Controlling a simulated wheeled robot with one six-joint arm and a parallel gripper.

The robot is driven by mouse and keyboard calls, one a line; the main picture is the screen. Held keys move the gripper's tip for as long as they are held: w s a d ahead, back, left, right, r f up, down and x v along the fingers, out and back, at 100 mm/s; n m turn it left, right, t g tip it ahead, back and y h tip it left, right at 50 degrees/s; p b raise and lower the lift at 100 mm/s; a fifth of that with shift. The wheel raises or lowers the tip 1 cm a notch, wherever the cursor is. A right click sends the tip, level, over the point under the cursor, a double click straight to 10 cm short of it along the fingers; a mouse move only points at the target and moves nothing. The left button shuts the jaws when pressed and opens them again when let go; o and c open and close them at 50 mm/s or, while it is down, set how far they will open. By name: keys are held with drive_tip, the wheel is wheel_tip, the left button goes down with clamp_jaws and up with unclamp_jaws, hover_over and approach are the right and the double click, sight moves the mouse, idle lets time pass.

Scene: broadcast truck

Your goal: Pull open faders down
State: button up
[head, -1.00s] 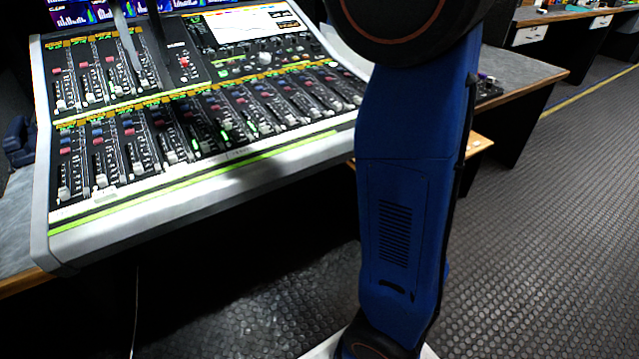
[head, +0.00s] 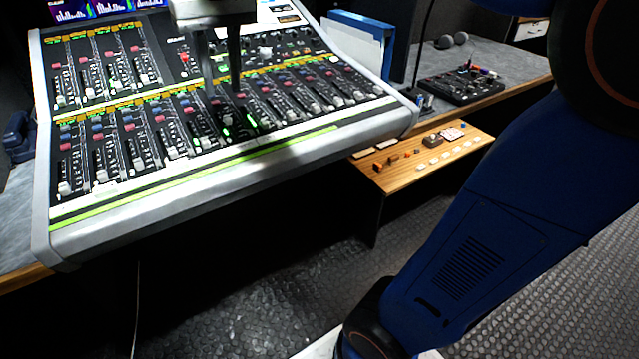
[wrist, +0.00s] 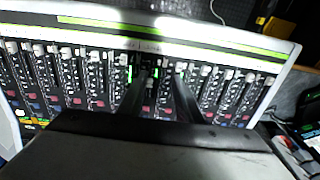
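The mixing console (head: 250,160) fills the left of the head view, with a long lower row of channel strips and a shorter upper-left bank. White fader caps (head: 64,188) sit near the front of the lower strips. Green lights glow by a few middle strips (head: 224,131). My gripper (head: 223,88) points down over the middle of the lower row, its two dark fingers apart with nothing gripped. In the wrist view the fingers (wrist: 157,90) straddle a middle strip, with green glows on both sides. Whether the tips touch the panel cannot be told.
A wooden shelf with buttons (head: 420,160) juts out right of the console. A small black control panel (head: 462,85) and a blue-and-white binder (head: 355,45) stand on the grey desk behind. The console's screen (head: 250,20) lies beyond my gripper. Dark floor lies in front.

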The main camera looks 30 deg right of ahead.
drive_tip(key=s+d+f+t, duration=0.1)
drive_tip(key=s+d+f, duration=0.4)
drive_tip(key=s+f, duration=0.3)
drive_tip(key=s+d+f+t, duration=0.1)
drive_tip(key=s+d+f, duration=0.4)
drive_tip(key=s+f, duration=0.4)
drive_tip(key=shift+s+d+f+t, duration=0.15)
drive_tip(key=shift+s+f+t, duration=0.15)
drive_tip(key=shift+f, duration=0.7)
drive_tip(key=s+f, duration=0.2)
drive_tip(key=f, duration=0.1)
drive_tip(key=shift+d, duration=0.35)
idle(2.4)
